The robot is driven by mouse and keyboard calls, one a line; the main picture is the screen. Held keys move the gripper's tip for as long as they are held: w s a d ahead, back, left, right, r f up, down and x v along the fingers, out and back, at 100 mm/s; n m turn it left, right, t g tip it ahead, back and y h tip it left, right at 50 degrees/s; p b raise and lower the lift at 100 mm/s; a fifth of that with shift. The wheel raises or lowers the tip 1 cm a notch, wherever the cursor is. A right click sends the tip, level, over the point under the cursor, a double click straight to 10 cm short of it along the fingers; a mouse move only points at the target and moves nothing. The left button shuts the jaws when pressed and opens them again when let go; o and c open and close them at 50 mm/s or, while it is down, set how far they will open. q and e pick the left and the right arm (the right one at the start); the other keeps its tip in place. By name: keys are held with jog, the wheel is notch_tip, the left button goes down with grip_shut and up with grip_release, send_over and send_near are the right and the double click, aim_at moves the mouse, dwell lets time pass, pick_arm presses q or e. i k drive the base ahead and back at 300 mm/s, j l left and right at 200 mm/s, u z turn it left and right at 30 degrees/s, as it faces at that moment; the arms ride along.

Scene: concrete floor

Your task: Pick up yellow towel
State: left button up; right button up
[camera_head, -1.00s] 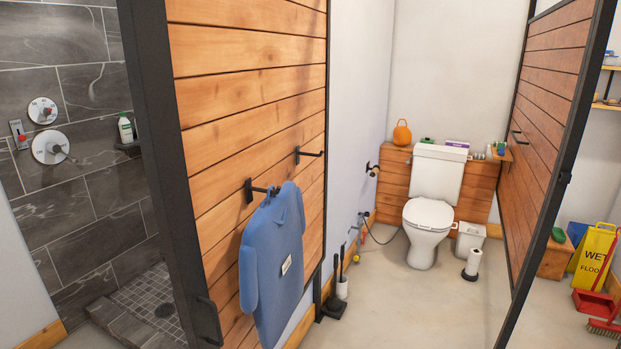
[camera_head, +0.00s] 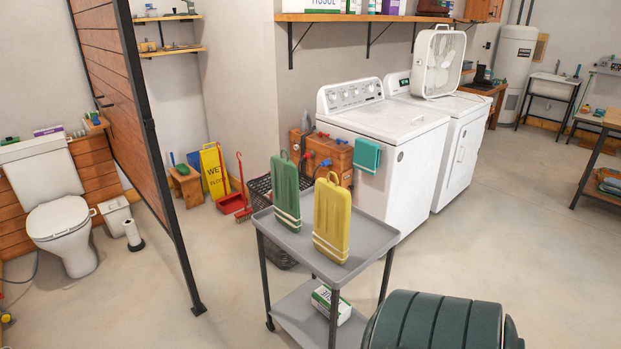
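A yellow towel (camera_head: 332,220) stands upright on the grey top of a small cart (camera_head: 363,240), with pale stripes near its lower edge and a loop at its top. A green towel (camera_head: 286,192) of similar shape stands just to its left on the same cart. The two towels are close together, with a small part of the cart top between them. Neither of my grippers shows in the head view.
A dark green ribbed object (camera_head: 440,325) is at the bottom edge, right of the cart. A white washer (camera_head: 385,140) with a teal cloth (camera_head: 367,155) stands behind the cart. A partition (camera_head: 125,100) and toilet (camera_head: 60,225) are left. Floor right is open.

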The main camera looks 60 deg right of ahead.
aim_at(332, 203)
jog(key=z, duration=2.05)
jog(key=u, duration=0.35)
jog(key=i+l+u, duration=0.15)
jog(key=l+u, duration=0.15)
jog(key=i+l+u, duration=0.1)
jog(key=l+u, duration=0.2)
jog(key=l, duration=0.25)
jog(key=l+u, duration=0.35)
jog(key=i+l, duration=0.05)
